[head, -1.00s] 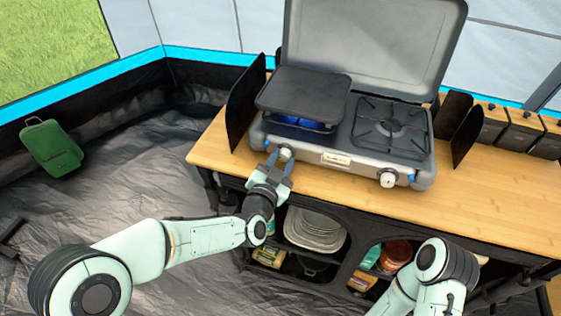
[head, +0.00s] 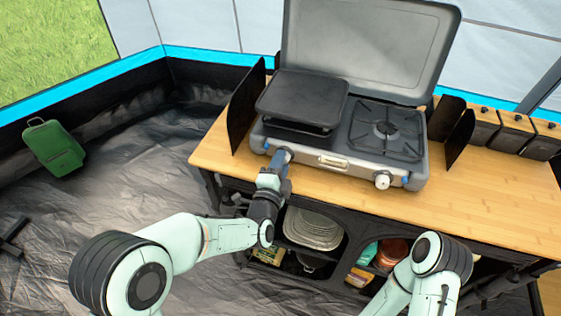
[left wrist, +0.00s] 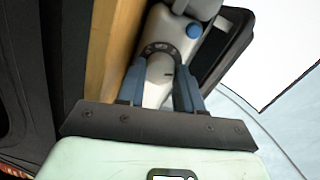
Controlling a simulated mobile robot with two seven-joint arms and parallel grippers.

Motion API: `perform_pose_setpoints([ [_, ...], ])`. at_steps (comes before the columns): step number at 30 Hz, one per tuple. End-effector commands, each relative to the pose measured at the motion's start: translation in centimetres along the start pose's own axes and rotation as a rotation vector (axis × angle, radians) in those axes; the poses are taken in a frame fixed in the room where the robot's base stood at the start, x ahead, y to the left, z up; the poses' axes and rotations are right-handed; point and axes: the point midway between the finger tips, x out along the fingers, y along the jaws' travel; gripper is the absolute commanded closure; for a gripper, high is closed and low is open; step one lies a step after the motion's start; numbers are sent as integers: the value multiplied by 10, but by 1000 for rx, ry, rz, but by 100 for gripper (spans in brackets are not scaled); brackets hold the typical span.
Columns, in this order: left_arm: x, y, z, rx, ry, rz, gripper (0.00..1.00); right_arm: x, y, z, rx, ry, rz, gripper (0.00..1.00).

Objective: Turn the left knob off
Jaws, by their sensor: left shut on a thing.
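The grey camping stove (head: 335,160) stands on the wooden table with its lid raised. Its left knob is hidden by my left gripper (head: 281,158) in the head view. In the left wrist view, the pale left knob (left wrist: 157,80) sits between the two blue-grey fingers of my left gripper (left wrist: 160,82), which is shut on it. A dark ring surrounds the knob's base. The white right knob (head: 382,181) is on the stove's front right. No blue flame shows under the griddle now. My right gripper is not in view.
A black griddle (head: 302,98) covers the left burner; the right burner (head: 386,130) is bare. Dark wind panels stand at both sides of the stove. The wooden tabletop (head: 480,205) is clear at the right front.

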Motion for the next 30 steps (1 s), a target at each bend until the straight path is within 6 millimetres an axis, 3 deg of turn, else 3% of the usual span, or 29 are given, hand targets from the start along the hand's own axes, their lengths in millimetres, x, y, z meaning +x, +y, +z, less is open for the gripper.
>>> perform_pose_setpoints([
  [15, 0, 0, -1, 356, -18, -20, 95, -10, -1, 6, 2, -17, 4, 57],
  [30, 0, 0, 0, 433, -23, -26, 95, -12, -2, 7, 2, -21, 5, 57],
])
